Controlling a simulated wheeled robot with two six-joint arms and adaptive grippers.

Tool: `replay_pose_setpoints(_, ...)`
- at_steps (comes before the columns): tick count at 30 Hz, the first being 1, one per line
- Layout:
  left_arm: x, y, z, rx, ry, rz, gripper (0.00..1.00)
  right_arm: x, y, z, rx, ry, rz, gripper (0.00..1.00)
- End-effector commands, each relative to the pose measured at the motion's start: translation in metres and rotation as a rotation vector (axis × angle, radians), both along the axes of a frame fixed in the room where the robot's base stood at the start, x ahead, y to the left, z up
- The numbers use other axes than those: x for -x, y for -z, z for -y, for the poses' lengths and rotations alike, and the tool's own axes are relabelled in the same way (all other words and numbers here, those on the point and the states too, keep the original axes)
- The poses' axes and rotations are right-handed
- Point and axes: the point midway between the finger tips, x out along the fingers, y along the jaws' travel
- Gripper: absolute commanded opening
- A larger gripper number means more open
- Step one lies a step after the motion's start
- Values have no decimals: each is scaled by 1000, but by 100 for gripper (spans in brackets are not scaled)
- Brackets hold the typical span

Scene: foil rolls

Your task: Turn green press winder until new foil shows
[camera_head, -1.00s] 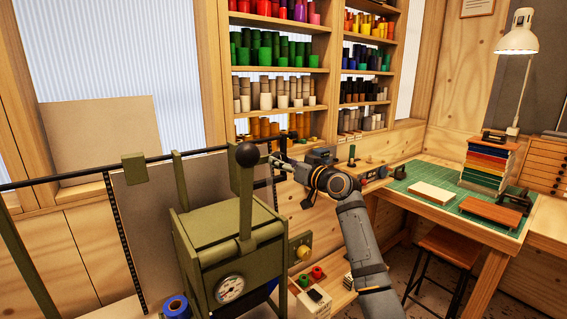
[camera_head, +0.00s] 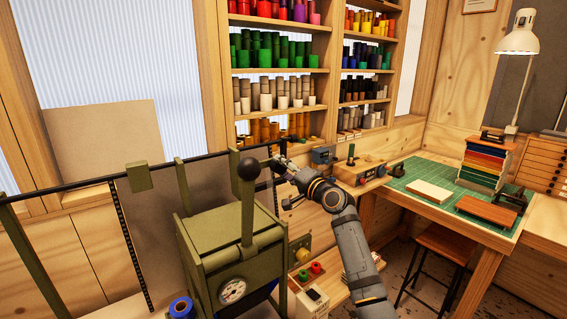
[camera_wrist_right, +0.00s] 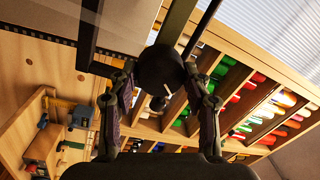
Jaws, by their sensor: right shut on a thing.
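The olive-green press (camera_head: 232,262) stands at the lower centre of the head view, with its black-ball lever (camera_head: 247,205) upright and a round gauge on its front. A dark rail runs behind it to the winder, whose round black knob (camera_wrist_right: 160,68) with a white mark shows in the right wrist view. My right gripper (camera_head: 279,163) is at the rail's right end, just behind the lever. In the wrist view its two fingers (camera_wrist_right: 162,86) are shut on the knob from both sides. A greyish sheet (camera_head: 155,225) hangs below the rail. My left gripper is out of view.
Shelves of coloured rolls (camera_head: 275,65) stand behind. A bench with a green mat (camera_head: 408,180), books and a lamp (camera_head: 517,38) is at right, a stool (camera_head: 447,243) before it. A blue roll (camera_head: 181,308) sits low, left of the press.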

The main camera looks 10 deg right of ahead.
Motion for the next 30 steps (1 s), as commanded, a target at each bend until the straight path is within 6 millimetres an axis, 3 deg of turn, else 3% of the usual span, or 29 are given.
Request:
replay_pose_setpoints(12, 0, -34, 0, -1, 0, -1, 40, 0, 0, -1, -285, 0, -120, 17)
replay_pose_setpoints(30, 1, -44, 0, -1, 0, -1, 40, 0, 3, -1, -405, 0, -170, 17)
